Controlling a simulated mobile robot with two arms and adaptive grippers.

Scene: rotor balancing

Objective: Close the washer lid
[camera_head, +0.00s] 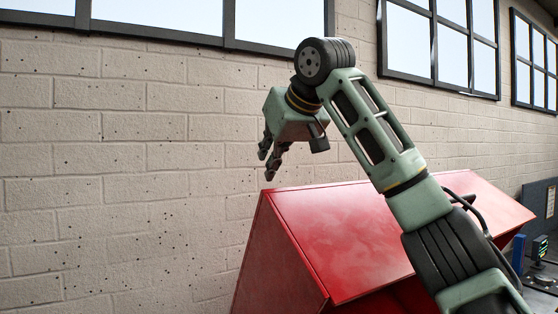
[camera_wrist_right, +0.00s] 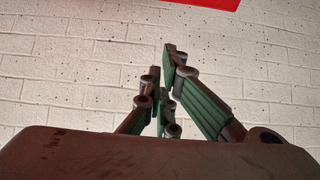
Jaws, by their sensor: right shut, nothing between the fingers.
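The red washer lid (camera_head: 335,235) stands raised and tilted in the lower middle of the head view. A darker red hollow shows under its lower front edge, and my right arm hides part of its right side. A strip of red (camera_wrist_right: 205,3), likely the lid, shows at that view's top edge. My left gripper is out of view.
A pale block wall (camera_head: 120,170) with windows (camera_head: 440,40) stands behind the lid. Blue and dark equipment (camera_head: 540,250) is at the far right. The space left of the lid, in front of the wall, looks clear. The washer's body below the lid is not clearly visible.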

